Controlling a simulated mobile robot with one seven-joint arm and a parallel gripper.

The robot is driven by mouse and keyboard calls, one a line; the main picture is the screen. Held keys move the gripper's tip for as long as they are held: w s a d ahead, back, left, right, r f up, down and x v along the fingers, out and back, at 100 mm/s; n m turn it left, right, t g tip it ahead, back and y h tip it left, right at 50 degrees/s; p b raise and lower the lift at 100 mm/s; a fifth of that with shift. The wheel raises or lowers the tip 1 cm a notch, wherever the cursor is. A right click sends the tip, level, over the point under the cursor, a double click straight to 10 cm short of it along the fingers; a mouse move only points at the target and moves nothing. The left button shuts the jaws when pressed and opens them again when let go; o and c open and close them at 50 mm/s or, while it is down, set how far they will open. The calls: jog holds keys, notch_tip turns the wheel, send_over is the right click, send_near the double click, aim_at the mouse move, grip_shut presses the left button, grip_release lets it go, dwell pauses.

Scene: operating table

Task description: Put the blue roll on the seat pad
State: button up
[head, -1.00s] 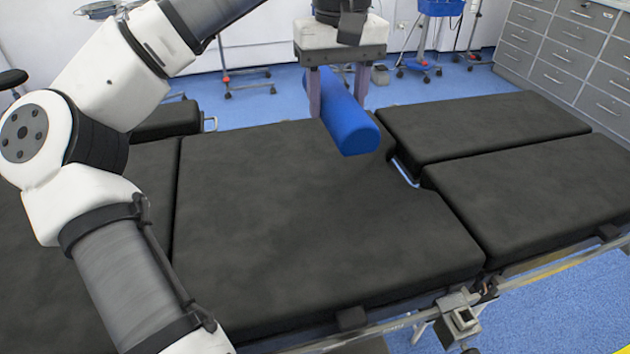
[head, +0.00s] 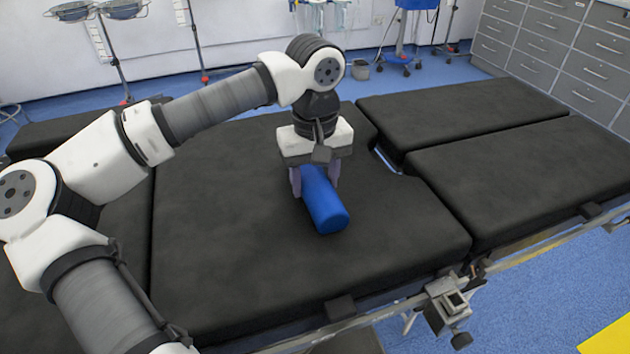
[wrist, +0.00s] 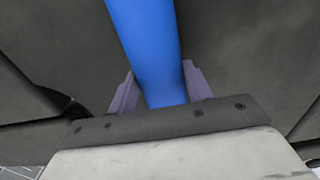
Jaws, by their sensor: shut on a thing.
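The blue roll (head: 324,201) is a blue cylinder in the middle of the head view, with one end pointing toward the camera. My gripper (head: 315,184) is shut on it, one finger on each side. In the wrist view the roll (wrist: 150,45) runs between the two purple fingers (wrist: 158,92). The seat pad (head: 230,255) is the large dark pad in the middle of the table. The roll is over it, low or touching; I cannot tell whether there is a gap beneath.
Two leg pads (head: 460,120) (head: 530,180) lie to the right of the seat pad, with a notch between. A metal side rail with a clamp (head: 447,305) runs along the front edge. Grey drawers (head: 550,50) stand at the back right. The seat pad around the roll is clear.

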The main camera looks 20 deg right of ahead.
aim_at(315, 175)
jog(key=shift+f, duration=0.3)
jog(key=shift+f, duration=0.1)
jog(key=o, duration=1.1)
notch_tip(315, 175, up, 12)
jog(key=shift+r+p, duration=0.1)
jog(key=shift+p, duration=0.5)
